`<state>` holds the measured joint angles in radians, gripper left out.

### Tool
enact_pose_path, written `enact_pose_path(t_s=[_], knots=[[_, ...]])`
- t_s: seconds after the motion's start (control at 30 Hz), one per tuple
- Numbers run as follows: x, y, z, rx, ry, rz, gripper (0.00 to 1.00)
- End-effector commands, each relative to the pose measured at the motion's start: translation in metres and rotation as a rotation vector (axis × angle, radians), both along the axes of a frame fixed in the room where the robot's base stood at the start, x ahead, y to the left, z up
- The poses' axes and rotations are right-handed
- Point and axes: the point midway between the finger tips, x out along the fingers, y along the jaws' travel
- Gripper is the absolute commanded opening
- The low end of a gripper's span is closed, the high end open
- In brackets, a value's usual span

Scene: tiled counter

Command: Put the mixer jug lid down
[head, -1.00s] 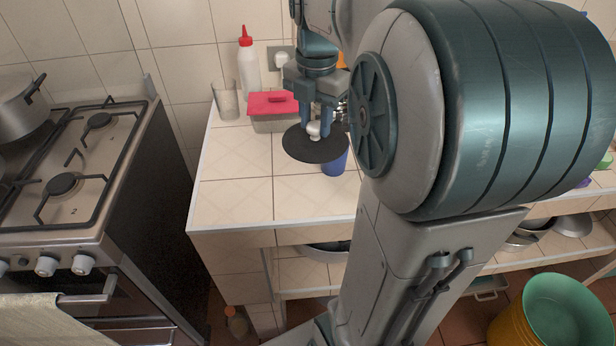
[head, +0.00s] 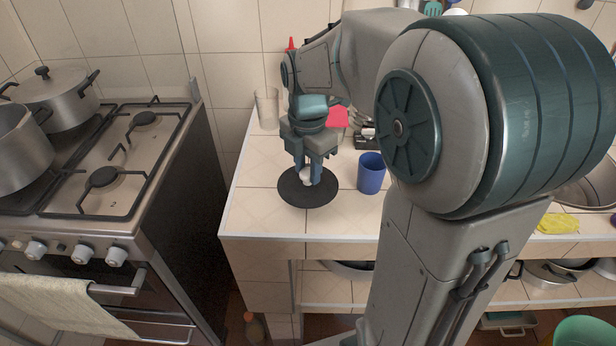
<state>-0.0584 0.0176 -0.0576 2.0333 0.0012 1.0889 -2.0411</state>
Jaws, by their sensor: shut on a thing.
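The mixer jug lid (head: 308,192) is a flat dark disc with a pale round knob. It is level over the front left part of the tiled counter (head: 262,215). My gripper (head: 309,176) points down from above and is shut on the knob. I cannot tell whether the lid touches the counter or hangs slightly above it.
A blue cup (head: 371,174) stands close to the right of the lid. A clear glass (head: 267,108) stands at the back left, and a red lid (head: 337,117) is partly hidden behind my arm. A stove (head: 100,180) with pots is left of the counter. Bare tiles lie left of the lid.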

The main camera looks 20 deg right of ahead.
Motion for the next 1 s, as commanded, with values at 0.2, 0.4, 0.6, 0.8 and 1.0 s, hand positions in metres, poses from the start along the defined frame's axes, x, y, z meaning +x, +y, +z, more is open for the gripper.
enact_pose_path(t_s=[0.2,0.4,0.6,0.8,1.0], knots=[[-0.001,0.0,-0.03,0.0,0.004,0.001,0.0],[0.0,0.0,-0.033,0.0,0.001,0.001,0.0],[0.0,0.0,-0.037,0.0,0.002,0.001,0.0],[0.0,0.0,-0.036,0.0,0.002,0.001,0.52],[0.0,0.0,-0.035,0.0,0.001,0.001,0.52]])
